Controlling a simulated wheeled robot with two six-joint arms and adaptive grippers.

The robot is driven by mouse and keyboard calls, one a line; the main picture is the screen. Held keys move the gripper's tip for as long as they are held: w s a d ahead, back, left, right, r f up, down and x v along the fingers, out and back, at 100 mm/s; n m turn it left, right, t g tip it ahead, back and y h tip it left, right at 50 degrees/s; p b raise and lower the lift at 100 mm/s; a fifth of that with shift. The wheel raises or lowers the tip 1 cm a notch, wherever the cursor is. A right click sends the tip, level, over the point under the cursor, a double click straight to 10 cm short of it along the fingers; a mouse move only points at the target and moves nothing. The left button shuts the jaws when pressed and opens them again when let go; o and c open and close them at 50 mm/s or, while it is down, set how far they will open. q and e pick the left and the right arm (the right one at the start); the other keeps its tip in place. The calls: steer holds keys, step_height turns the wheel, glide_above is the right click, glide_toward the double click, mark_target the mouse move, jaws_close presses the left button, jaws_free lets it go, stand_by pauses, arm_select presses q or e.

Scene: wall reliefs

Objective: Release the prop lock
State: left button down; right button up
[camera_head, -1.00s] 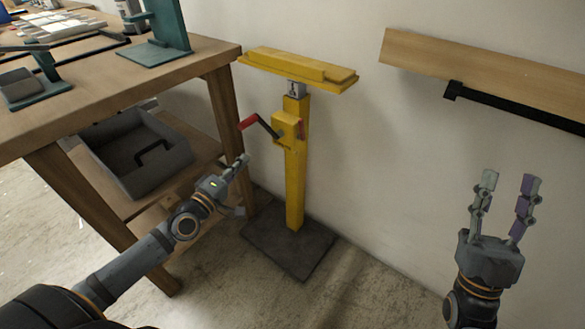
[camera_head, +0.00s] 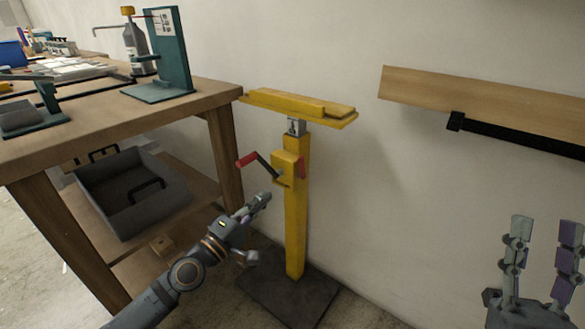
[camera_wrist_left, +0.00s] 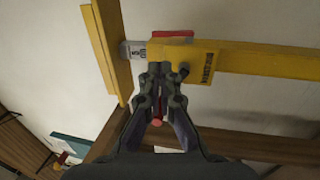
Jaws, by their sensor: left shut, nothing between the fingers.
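The yellow prop (camera_head: 296,225) stands upright on a dark base plate (camera_head: 287,292), with a yellow top beam (camera_head: 300,107). Its yellow box (camera_head: 286,167) carries a crank with a red grip (camera_head: 246,160) on the left and a small red part (camera_head: 301,165) on the right. The red part also shows in the left wrist view (camera_wrist_left: 173,34) at the box's edge. My left gripper (camera_head: 263,199) is shut and empty, just below and left of the box; I cannot tell whether it touches anything. In the left wrist view, its fingers (camera_wrist_left: 160,70) partly cover the crank. My right gripper (camera_head: 545,224) is open and empty at the lower right.
A wooden workbench (camera_head: 110,115) stands left of the prop, with a grey bin (camera_head: 125,215) on its lower shelf. A wooden board (camera_head: 480,105) with a black bar (camera_head: 520,134) is on the wall at right. Wall space between prop and right gripper is clear.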

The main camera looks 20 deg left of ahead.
arm_select(q)
steer(key=w+p, duration=0.1)
steer(key=w, duration=0.1)
arm_select(e)
steer(key=w+f+m+g+h, duration=0.1)
steer(key=w+f+g, duration=0.2)
steer(key=f, duration=0.3)
steer(key=w+f+m+g+h+p, duration=0.1)
steer(key=w+f+g, duration=0.2)
steer(key=f, duration=0.3)
steer(key=w+f+m+g+h, duration=0.1)
steer(key=w+f+g+h, duration=0.15)
steer(key=f, duration=0.35)
arm_select(q)
steer(key=p, duration=0.2)
glide_toward(300, 163)
steer(key=x, duration=0.5)
steer(key=shift+w+r, duration=0.15)
steer(key=shift+w, duration=0.15)
steer(key=shift+w+d, duration=0.25)
steer(key=shift+w, duration=0.3)
arm_select(e)
steer(key=s+f+g, duration=0.3)
steer(key=f+g, duration=0.1)
steer(key=f, duration=0.5)
steer(key=s+f+g+y, duration=0.1)
steer(key=s+f+g, duration=0.2)
steer(key=f, duration=0.6)
steer(key=shift+s+g, duration=0.2)
steer(key=shift+g, duration=1.05)
